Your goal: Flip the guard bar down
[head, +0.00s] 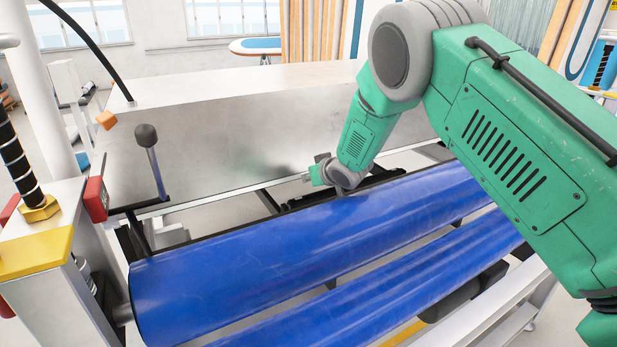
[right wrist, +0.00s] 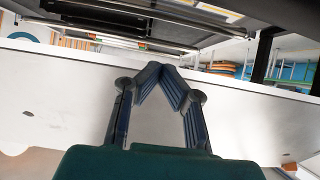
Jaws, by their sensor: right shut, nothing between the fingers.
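A thin pale bar (head: 225,194) runs behind the blue rollers along the machine and looks like the guard bar. At its left end stands an upright lever with a dark ball knob (head: 147,137). My right arm reaches in from the right, and its wrist is over the far side of the rollers, near the bar's middle. In the right wrist view my right gripper (right wrist: 158,72) is shut and empty, its fingertips meeting. In the head view its fingers are hidden or too small to make out. I cannot tell whether it touches the bar. My left gripper is out of view.
Two large blue rollers (head: 250,260) cross the front. A big metal panel (head: 230,120) stands behind them. At left is a machine post with a yellow top (head: 35,252), a red box (head: 95,199) and a black-and-white striped rod (head: 15,160).

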